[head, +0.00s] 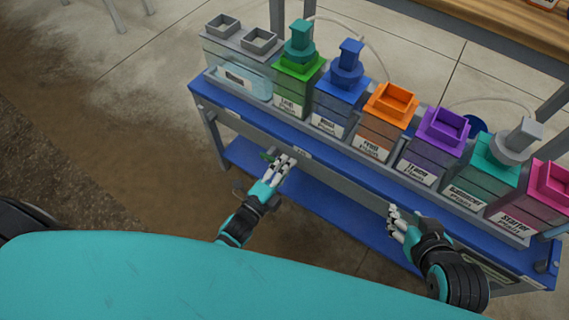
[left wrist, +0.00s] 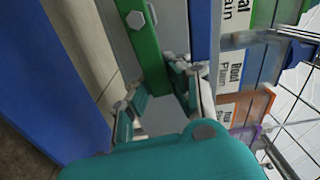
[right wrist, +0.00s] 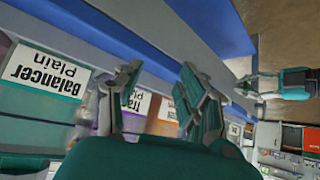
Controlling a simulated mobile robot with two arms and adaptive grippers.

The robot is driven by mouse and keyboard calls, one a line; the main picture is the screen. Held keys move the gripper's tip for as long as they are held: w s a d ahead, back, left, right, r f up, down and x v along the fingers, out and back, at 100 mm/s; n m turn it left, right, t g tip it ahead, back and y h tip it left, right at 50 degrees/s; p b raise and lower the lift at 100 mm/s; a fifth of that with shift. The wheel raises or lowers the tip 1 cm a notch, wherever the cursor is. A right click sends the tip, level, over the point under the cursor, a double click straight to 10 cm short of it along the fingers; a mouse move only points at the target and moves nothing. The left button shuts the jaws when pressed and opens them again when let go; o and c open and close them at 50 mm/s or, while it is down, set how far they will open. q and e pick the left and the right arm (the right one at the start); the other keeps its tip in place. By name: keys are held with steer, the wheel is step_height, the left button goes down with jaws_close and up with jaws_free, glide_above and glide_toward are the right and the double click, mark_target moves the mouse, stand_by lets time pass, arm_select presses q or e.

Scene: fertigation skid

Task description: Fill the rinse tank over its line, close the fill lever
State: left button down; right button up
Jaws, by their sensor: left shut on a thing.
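The clear tank (head: 258,83) at the left end of the rack looks like the rinse tank; it holds pale blue liquid and carries a small label. Its fill line cannot be made out. A green lever (head: 266,156) sits at the rack's front rail below the tank; the left wrist view shows it as a long green bar (left wrist: 146,50). My left gripper (head: 286,160) is shut on this lever, its fingers on either side of it (left wrist: 160,90). My right gripper (head: 392,218) is open and empty, in front of the rack's lower right part; its fingers are apart in the right wrist view (right wrist: 158,88).
Several labelled containers with coloured tops stand in a row right of the tank, including a green one (head: 297,68), an orange one (head: 390,100) and a purple one (head: 443,126). The blue lower shelf (head: 320,202) is bare. Open floor (head: 100,150) lies to the left.

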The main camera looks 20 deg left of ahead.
arm_select(q)
steer(key=shift+s+f+m, duration=0.15)
steer(key=shift+f+m, duration=0.4)
steer(key=shift+m, duration=0.25)
arm_select(e)
steer(key=shift+w+a+r+t, duration=0.25)
steer(key=shift+w+r+t, duration=0.25)
steer(key=shift+w, duration=0.1)
steer(key=shift+w+a+r+t, duration=0.2)
steer(key=shift+w+r+t, duration=0.2)
steer(key=shift+w+r, duration=0.15)
arm_select(q)
steer(key=c, duration=1.2)
jaws_free()
steer(key=shift+r, duration=0.1)
steer(key=v, duration=1.2)
